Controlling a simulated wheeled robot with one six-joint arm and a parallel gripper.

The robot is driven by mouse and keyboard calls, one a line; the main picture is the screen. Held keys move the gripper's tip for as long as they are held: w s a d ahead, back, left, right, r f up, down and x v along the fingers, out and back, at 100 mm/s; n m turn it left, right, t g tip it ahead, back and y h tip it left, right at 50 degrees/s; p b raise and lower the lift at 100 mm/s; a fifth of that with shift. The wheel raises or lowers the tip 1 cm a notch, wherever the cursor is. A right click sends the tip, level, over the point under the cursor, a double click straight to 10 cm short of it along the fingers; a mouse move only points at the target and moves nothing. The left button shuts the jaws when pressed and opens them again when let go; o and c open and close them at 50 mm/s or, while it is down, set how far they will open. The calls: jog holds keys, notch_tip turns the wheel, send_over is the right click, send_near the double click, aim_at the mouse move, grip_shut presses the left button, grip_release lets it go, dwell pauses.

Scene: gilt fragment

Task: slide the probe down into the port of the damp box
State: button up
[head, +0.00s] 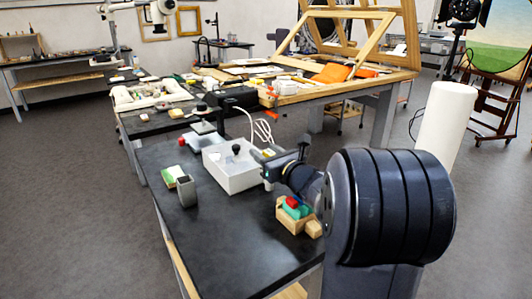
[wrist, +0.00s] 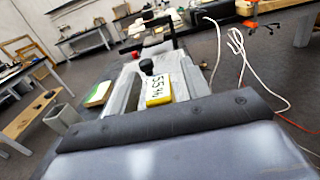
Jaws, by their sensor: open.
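The damp box (head: 228,179) is a pale grey-white box on the dark bench. A dark, round-topped piece (head: 236,150) stands upright on its top; it looks like the probe's head, and how deep it sits I cannot tell. It also shows in the wrist view (wrist: 146,67), between my finger tips. A yellow panel with dark digits (wrist: 158,91) lies nearer, between the fingers; what it is fixed to is unclear. My gripper (head: 262,158) is at the right of the box, pointing left toward the dark piece. In the wrist view its fingers (wrist: 157,62) are apart. The port is hidden.
White cables (head: 262,131) loop behind the box. The bench's near end is clear.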

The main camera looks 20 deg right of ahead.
jog(key=shift+f, duration=0.7)
jog(key=s+d+r, duration=0.1)
jog(key=s+d, duration=0.1)
jog(key=s, duration=0.8)
jog(key=shift+s+p, duration=0.3)
jog(key=shift+r, duration=0.25)
